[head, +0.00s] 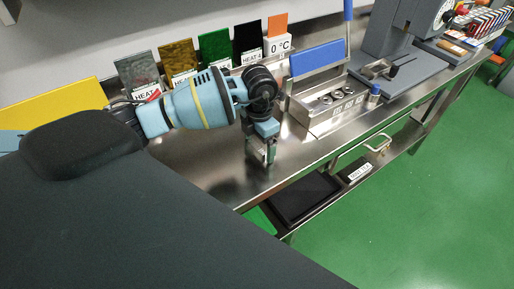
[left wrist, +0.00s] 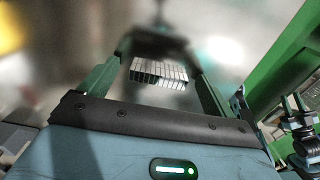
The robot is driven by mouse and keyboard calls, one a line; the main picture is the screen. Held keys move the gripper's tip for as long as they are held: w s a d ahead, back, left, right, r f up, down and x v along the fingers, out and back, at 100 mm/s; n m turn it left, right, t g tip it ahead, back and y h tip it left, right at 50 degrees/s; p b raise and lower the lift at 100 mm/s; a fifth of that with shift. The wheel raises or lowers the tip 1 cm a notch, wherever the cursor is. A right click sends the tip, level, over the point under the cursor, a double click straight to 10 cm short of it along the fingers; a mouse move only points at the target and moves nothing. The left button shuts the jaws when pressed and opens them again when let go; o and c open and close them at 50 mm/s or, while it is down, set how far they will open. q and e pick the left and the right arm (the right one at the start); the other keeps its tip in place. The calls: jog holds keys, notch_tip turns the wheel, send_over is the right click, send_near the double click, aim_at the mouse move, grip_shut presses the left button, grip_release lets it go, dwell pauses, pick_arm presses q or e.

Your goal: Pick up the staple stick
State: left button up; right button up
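My left gripper (head: 262,152) points down at the steel table near its front edge. In the left wrist view its two fingers (left wrist: 157,78) stand apart, with the staple stick (left wrist: 158,73) between them. The staple stick is a short silver bar of joined staples. A gap shows between it and each finger, so the gripper looks open around it, not closed on it. In the head view I cannot make out the staple stick clearly at the gripper.
The steel table (head: 215,180) is bare around the gripper. A steel box with a blue lid (head: 318,58) stands to the right, with a small blue-capped bottle (head: 374,92) beside it. Coloured panels (head: 215,47) line the wall behind. A black tray (head: 303,197) sits below the table edge.

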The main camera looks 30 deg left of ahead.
aim_at(259, 146)
pick_arm(q)
jog(key=c, duration=1)
pick_arm(e)
jog(key=shift+a, duration=0.2)
pick_arm(q)
jog(key=shift+r, duration=0.15)
jog(key=shift+r, duration=0.6)
notch_tip(259, 146, up, 2)
jog(key=shift+r, duration=0.15)
jog(key=shift+w+d+r+b, duration=0.2)
jog(key=shift+w+d+b, duration=0.2)
jog(key=shift+d, duration=2.25)
jog(key=shift+w+d+r+b, duration=0.25)
jog(key=shift+d+b, duration=0.2)
jog(key=shift+d, duration=2.2)
jog(key=shift+w+d+r+b, duration=0.15)
jog(key=shift+w+d+b, duration=0.25)
jog(key=shift+d, duration=2.25)
pick_arm(e)
jog(key=shift+s+a+f+g, duration=0.15)
jog(key=shift+s+f, duration=0.35)
jog(key=shift+f, duration=0.3)
jog(key=shift+s+f+g, duration=0.15)
jog(key=shift+s+f, duration=0.35)
jog(key=shift+f, duration=0.25)
pick_arm(q)
jog(key=shift+s, duration=0.1)
pick_arm(e)
jog(key=shift+s, duration=0.1)
